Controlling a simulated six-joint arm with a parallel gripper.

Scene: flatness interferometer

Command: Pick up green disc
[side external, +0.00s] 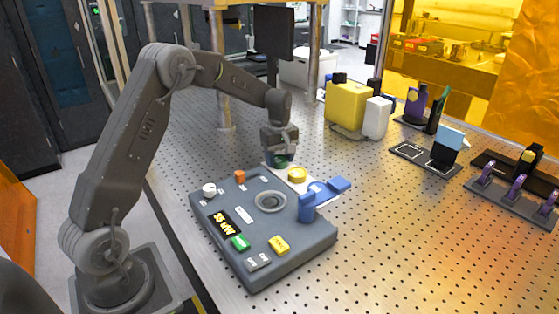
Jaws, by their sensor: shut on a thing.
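My gripper (279,155) points down behind the far edge of the grey instrument panel (260,225). It is shut on the green disc (279,160), which shows as a small dark green patch between the fingers. The fingers cover most of the disc, and I cannot tell whether it touches the surface below. A yellow disc (297,174) lies on a white sheet (272,168) just right of and in front of my gripper.
Yellow (346,103) and white (376,117) containers stand behind right. The perforated table (400,230) is clear at front right.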

